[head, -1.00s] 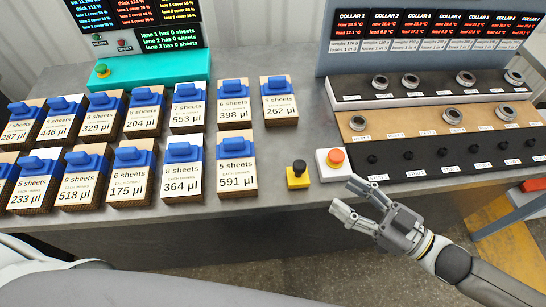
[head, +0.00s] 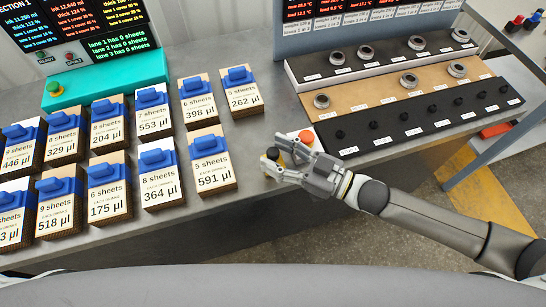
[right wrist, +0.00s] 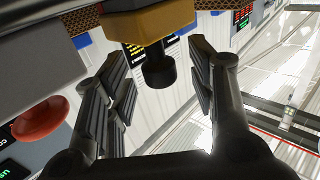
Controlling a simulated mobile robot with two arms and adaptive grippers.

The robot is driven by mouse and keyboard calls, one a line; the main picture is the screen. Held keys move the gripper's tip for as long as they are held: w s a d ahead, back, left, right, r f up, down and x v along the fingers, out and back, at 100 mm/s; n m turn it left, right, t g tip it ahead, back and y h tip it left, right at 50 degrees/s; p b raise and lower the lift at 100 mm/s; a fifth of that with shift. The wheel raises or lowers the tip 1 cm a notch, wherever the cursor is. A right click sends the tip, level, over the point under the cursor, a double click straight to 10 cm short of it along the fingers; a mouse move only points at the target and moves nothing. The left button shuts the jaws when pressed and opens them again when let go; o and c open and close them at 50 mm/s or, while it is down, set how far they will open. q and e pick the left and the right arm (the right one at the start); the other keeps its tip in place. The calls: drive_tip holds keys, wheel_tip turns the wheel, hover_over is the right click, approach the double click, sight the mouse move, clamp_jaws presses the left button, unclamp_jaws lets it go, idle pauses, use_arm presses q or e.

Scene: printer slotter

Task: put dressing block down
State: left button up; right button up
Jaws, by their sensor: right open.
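The dressing block is most likely the small yellow block with a black knob. In the right wrist view the yellow block (right wrist: 150,24) stands at the top, and its black knob (right wrist: 158,70) lies between my fingers with gaps on both sides. In the head view the knob (head: 273,153) shows at my right gripper (head: 277,153), which hides most of the block. My right gripper is open around the knob, not closed on it; it also shows in the right wrist view (right wrist: 160,88). The block stands near the bench's front edge. My left gripper is not in view.
A red button on a white box (head: 306,136) is close behind my right gripper; the red button (right wrist: 40,120) also shows in the right wrist view. Several blue-topped sheet blocks (head: 209,165) stand to the left. A rack of collars and knobs (head: 400,95) is to the right.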

drive_tip(key=shift+x, duration=0.8)
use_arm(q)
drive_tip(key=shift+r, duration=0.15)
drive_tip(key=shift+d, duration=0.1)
use_arm(e)
drive_tip(key=shift+d, duration=0.1)
drive_tip(key=shift+c, duration=0.4)
drive_tip(key=c, duration=1)
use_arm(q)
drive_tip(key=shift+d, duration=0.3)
use_arm(e)
clamp_jaws()
drive_tip(key=shift+r, duration=0.1)
